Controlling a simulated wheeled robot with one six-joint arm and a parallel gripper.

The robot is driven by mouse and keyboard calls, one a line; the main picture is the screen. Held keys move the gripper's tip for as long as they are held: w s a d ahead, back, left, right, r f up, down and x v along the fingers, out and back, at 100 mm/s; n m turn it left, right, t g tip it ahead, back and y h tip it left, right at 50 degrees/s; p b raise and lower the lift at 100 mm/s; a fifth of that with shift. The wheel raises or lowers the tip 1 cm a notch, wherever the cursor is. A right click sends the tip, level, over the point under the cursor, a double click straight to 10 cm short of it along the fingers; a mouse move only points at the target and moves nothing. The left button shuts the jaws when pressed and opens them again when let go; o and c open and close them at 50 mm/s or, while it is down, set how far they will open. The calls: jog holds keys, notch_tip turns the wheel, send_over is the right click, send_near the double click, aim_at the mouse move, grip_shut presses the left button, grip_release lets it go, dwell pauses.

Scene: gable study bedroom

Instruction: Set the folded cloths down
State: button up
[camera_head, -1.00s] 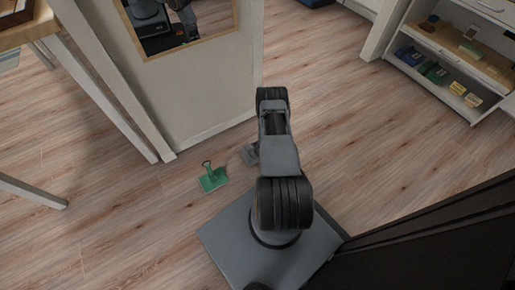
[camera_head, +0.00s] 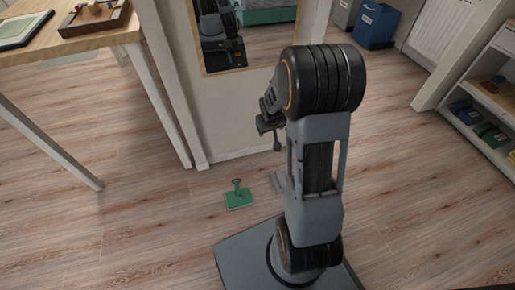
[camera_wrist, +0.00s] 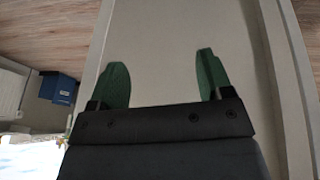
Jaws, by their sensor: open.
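No folded cloths can be made out for certain in either view. Small blue (camera_head: 461,109) and green (camera_head: 486,129) items lie on the lower part of the white shelf unit at the right; they are too small to tell what they are. My gripper (camera_wrist: 162,80) is open, with its two green fingers spread apart and nothing between them. In the wrist view it faces a pale flat panel. In the head view my gripper (camera_head: 268,125) is raised beside the pale wall, partly hidden by my arm.
A green flat object with a loop handle (camera_head: 238,197) and a grey piece (camera_head: 278,181) lie on the floor near my base. A wooden table (camera_head: 85,42) stands at left, its legs near the wall. A blue bin (camera_head: 376,26) stands at back right. Floor between wall and shelf is clear.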

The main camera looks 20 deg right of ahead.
jog(key=s+a+r+g+y, duration=0.1)
jog(key=s+a+r, duration=1.2)
jog(key=s, duration=0.3)
jog(key=shift+s+r+n+y, duration=0.35)
jog(key=shift+r+n+y, duration=0.05)
jog(key=shift+r, duration=0.15)
notch_tip(320, 180, up, 35)
jog(key=n+t+p, duration=0.1)
jog(key=p, duration=3.1)
jog(key=shift+w+f, duration=0.15)
jog(key=shift+w, duration=0.15)
